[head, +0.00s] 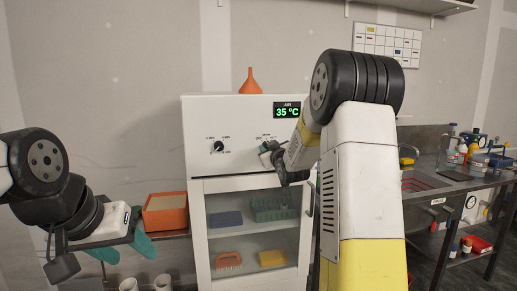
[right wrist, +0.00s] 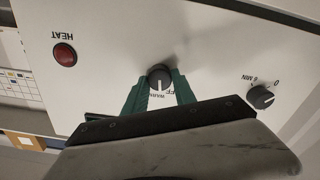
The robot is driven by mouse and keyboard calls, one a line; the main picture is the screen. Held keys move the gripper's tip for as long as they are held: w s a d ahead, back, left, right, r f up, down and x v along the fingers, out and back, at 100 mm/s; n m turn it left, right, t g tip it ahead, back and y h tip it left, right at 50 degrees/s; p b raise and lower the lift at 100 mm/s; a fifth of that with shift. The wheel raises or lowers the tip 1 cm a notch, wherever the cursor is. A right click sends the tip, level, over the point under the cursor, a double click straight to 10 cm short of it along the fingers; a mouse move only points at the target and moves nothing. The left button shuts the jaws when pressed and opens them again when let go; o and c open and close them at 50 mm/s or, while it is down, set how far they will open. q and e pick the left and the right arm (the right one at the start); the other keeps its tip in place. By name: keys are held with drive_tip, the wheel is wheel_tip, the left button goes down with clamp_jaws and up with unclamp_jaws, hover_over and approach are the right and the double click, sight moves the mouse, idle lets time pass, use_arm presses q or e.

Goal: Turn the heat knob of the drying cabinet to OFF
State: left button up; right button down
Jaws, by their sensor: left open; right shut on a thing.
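The white drying cabinet (head: 235,172) stands in the middle of the head view; its display (head: 287,110) reads 35 °C. The dark round heat knob (right wrist: 159,77) sits between the green fingers of my right gripper (right wrist: 160,92), which is shut on it. In the head view my right gripper (head: 268,150) largely hides the knob. My left gripper (head: 125,248) is open and empty at the lower left, away from the cabinet.
A second knob, with minute marks (head: 218,147), is left of the heat knob. A red HEAT lamp (right wrist: 64,54) is on the panel. An orange funnel (head: 249,82) stands on top. An orange box (head: 165,212) is at the left; a sink bench (head: 430,180) is at the right.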

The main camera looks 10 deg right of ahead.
drive_tip(key=n, duration=0.6)
drive_tip(key=shift+a+n, duration=0.1)
drive_tip(key=shift+n, duration=0.3)
idle(0.4)
drive_tip(key=c, duration=1)
unclamp_jaws()
drive_tip(key=s, duration=0.7)
drive_tip(key=shift+s, duration=0.4)
drive_tip(key=shift+s, duration=0.1)
